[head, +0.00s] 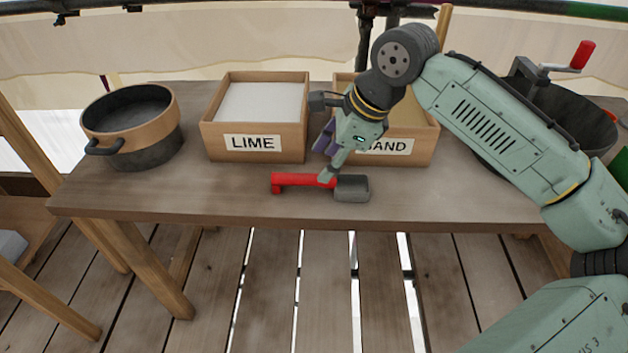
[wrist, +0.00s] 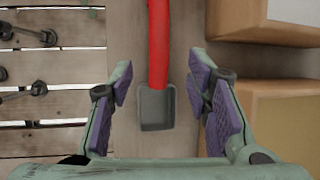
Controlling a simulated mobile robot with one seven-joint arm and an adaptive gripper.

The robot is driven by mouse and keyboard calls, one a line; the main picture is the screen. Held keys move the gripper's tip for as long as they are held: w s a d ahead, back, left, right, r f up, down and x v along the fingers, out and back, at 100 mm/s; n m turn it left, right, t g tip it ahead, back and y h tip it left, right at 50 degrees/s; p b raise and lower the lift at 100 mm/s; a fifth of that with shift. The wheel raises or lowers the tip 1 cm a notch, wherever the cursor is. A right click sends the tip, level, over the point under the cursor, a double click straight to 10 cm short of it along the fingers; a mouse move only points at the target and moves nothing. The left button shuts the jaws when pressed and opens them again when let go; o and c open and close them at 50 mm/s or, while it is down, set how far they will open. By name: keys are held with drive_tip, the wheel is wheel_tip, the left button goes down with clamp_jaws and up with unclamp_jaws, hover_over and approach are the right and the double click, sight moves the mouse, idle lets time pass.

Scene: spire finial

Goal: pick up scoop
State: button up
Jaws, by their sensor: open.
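The scoop has a red handle (head: 298,180) and a grey square pan (head: 353,189). It lies on the wooden table near its front edge, in front of the two labelled boxes. In the wrist view the grey pan (wrist: 157,107) lies between my fingers, and the red handle (wrist: 158,45) runs up out of the picture. My gripper (head: 328,162) is open above the scoop, and in the head view it hides a small part near where handle meets pan. In the wrist view my gripper's purple-padded fingers (wrist: 164,105) stand apart on both sides of the pan, not gripping it.
The LIME box (head: 254,143) and the sand box (head: 400,147) stand just behind the scoop; the sand label is partly hidden by my arm. A dark pot (head: 150,150) stands at left, and a dark drum (head: 570,115) with a red-handled crank at right. The table front (head: 200,200) is clear.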

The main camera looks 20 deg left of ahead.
sight(312, 176)
drive_tip(key=x, duration=0.6)
drive_tip(key=shift+s+a+f+p, duration=0.1)
drive_tip(key=shift+a+f+p, duration=0.15)
drive_tip(key=shift+a+p, duration=0.1)
clamp_jaws()
idle(0.3)
